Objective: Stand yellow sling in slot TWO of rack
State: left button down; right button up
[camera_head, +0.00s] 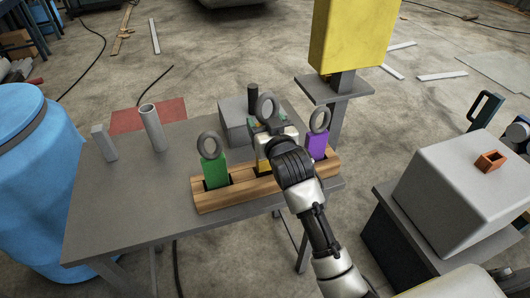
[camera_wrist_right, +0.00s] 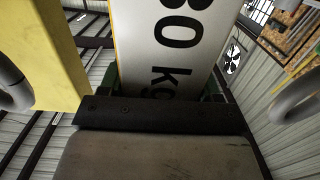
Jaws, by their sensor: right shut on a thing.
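The rack (camera_head: 222,198) is a long wooden block on the grey table. A green sling (camera_head: 215,172) with a grey ring stands at its left end. A purple sling (camera_head: 317,146) with a ring stands at its right end. My right gripper (camera_head: 268,135) is shut on the yellow sling (camera_head: 263,165) above the rack's middle, with its grey ring upright on top. My wrist and arm hide much of the sling; whether its foot is inside the middle slot I cannot tell. The right wrist view shows its white label (camera_wrist_right: 178,40) between the fingers. My left gripper is out of view.
A yellow box (camera_head: 352,35) stands on a pedestal behind. The table's left front is clear.

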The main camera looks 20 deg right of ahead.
notch_tip(320, 180, down, 6)
dwell(0.4)
jog(key=shift+s, duration=0.1)
jog(key=o, duration=1.4)
jog(key=shift+f, duration=0.15)
jog(key=shift+c, duration=0.2)
jog(key=s+b, duration=0.1)
jog(key=s, duration=1.1)
jog(key=shift+d+r, duration=0.2)
jog(key=shift+r, duration=0.2)
